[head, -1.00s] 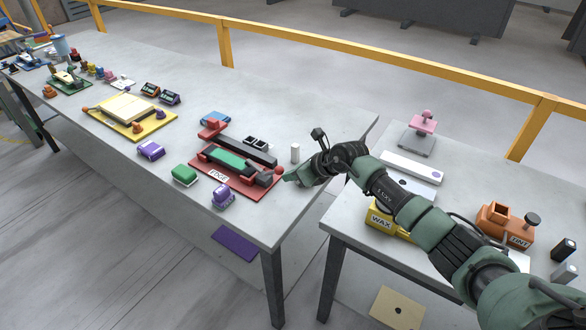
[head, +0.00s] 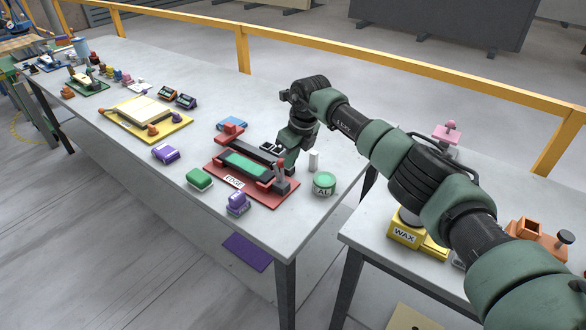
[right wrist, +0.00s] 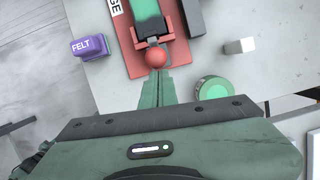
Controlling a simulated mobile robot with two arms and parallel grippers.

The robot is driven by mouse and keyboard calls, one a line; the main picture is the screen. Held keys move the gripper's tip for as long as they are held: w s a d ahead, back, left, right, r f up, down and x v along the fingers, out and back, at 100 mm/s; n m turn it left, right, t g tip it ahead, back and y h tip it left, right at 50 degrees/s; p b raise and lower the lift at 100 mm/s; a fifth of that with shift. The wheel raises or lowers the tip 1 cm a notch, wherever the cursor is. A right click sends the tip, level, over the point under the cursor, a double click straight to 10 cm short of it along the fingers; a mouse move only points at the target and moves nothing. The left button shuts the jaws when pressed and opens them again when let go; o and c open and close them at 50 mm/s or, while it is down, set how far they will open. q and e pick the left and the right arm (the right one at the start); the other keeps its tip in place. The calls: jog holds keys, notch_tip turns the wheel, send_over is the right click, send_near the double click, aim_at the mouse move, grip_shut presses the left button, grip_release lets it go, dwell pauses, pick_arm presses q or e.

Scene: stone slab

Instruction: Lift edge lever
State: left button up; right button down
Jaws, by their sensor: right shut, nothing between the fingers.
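The red edge device (head: 222,168) with its EDGE label stands on the near table, with a green strip on its bed. A dark lever bar (head: 256,150) runs along its far side. In the right wrist view the red device (right wrist: 134,50) shows from above, with a round red knob (right wrist: 156,59) at its near end. My right gripper (right wrist: 157,76) is shut and empty, its fingertips right at the knob; I cannot tell if they touch. In the head view the right gripper (head: 290,166) points down at the device's right end, its tips partly hidden. My left gripper is out of view.
A green AL tin (head: 324,184) and a white block (head: 314,160) stand right of the device. A purple FELT block (head: 238,203) and a green block (head: 199,179) lie in front. A second table with the yellow WAX box (head: 404,234) is beyond a gap.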

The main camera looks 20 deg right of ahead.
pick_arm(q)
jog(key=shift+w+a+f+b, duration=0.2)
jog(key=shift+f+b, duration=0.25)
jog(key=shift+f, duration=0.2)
pick_arm(e)
jog(key=shift+w+a+r, duration=0.3)
jog(key=shift+w+a, duration=0.1)
jog(key=shift+a, duration=0.15)
jog(key=shift+f, duration=0.1)
